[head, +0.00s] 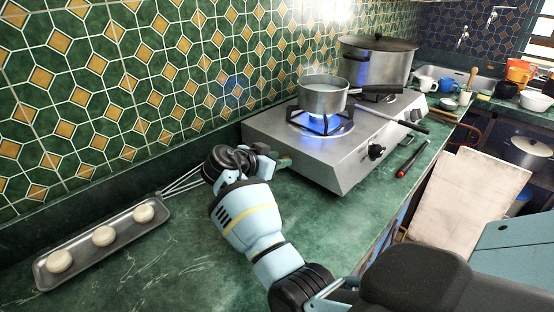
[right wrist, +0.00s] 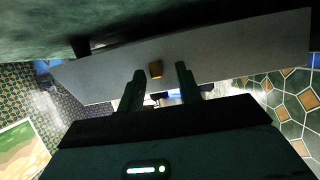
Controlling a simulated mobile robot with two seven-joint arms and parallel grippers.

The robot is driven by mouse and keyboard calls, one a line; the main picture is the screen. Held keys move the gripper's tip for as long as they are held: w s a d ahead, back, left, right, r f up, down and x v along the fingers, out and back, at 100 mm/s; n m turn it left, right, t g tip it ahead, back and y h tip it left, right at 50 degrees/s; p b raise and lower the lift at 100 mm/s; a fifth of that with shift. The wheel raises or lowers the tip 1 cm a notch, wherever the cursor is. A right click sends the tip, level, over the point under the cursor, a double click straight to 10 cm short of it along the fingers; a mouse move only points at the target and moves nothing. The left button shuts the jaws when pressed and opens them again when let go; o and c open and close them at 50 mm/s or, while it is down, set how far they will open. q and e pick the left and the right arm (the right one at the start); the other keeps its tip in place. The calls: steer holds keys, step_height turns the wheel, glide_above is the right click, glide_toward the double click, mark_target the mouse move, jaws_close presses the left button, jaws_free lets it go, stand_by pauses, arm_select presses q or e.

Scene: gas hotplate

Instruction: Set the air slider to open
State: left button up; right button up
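The gas hotplate (head: 335,170) stands on the green counter with a blue flame (head: 318,124) under a small saucepan (head: 324,96). In the right wrist view, a small brass tab, seemingly the air slider (right wrist: 156,69), sits on the hotplate's flat grey side panel (right wrist: 230,52). My right gripper (right wrist: 160,68) is open, with one finger on each side of the tab; I cannot tell if either touches it. In the head view my right gripper (head: 284,160) is at the hotplate's left side and hides the tab's surroundings. My left gripper is out of view.
A tray (head: 82,270) with several pale round pieces lies at the left by the tiled wall. A big lidded pot (head: 376,62) stands behind the saucepan. A red-and-black tool (head: 411,160) lies right of the hotplate's knob (head: 376,151).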

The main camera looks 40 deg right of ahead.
steer(key=v, duration=0.7)
steer(key=shift+a+r+b, duration=0.2)
steer(key=shift+a+b, duration=0.15)
